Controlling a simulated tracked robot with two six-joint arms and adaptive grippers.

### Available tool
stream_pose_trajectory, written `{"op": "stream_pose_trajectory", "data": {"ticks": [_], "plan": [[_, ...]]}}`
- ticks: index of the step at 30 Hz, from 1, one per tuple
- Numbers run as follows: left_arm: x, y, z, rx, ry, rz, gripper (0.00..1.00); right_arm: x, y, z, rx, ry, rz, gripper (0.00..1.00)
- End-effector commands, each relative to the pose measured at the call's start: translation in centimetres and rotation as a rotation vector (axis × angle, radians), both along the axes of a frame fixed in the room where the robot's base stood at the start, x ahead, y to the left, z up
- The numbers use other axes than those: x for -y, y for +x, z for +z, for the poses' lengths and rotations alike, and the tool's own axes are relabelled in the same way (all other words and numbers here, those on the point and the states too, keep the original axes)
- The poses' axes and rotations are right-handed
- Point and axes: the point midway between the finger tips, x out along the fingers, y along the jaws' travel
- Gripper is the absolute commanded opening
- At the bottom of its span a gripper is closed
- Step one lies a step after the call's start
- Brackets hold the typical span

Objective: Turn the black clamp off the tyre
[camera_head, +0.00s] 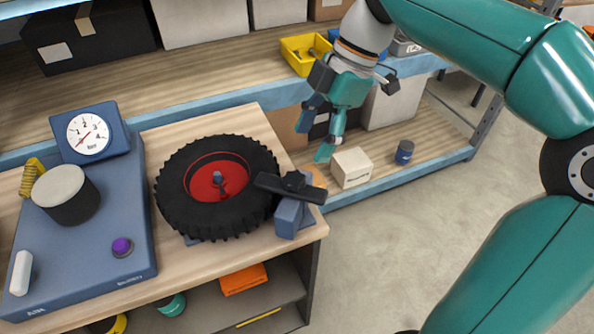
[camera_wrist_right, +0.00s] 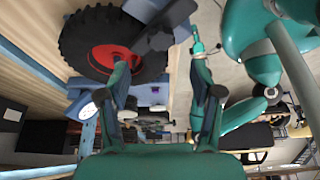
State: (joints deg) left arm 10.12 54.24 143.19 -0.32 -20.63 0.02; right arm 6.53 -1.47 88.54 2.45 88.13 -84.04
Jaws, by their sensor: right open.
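The black tyre (camera_head: 252,209) with a red hub lies flat on the wooden bench; it also shows in the right wrist view (camera_wrist_right: 76,48). The black clamp (camera_head: 290,186) is a bar on a blue-grey block (camera_head: 289,217), and its left end reaches over the tyre's right edge. In the right wrist view the dark clamp (camera_wrist_right: 154,42) lies beyond my fingers. My right gripper (camera_head: 315,137) is open and empty, behind and to the right of the clamp, apart from it. My left gripper is out of view.
A blue unit with a pressure gauge (camera_head: 88,133), black knob and purple button stands left of the tyre. Behind are shelves with a yellow bin (camera_head: 304,52), a white box (camera_head: 351,167) and a blue can (camera_head: 404,151). The floor to the right is open.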

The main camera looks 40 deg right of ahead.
Motion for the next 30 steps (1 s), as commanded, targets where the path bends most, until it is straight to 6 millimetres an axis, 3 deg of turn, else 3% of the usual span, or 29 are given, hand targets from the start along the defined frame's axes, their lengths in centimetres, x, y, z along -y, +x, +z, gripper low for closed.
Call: {"op": "stream_pose_trajectory", "data": {"ticks": [3, 10, 15, 24, 26, 30], "plan": [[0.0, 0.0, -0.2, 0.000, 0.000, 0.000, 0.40, -1.0, 0.1, -2.5, -0.004, 0.000, 0.002, 0.65], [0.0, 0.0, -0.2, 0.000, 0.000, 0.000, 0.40, -2.4, 0.5, -5.8, -0.002, 0.000, 0.001, 0.65], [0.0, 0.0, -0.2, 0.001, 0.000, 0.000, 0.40, -2.8, 0.7, -7.0, 0.001, 0.000, -0.001, 0.65], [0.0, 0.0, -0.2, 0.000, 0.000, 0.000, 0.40, -2.9, 0.7, -7.2, 0.001, 0.000, -0.001, 0.65], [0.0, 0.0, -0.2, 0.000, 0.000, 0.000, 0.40, -2.9, 0.7, -7.2, 0.001, 0.000, -0.001, 0.59], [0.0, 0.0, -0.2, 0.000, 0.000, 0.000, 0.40, -2.8, 0.7, -7.2, 0.001, 0.000, -0.002, 0.35]]}}
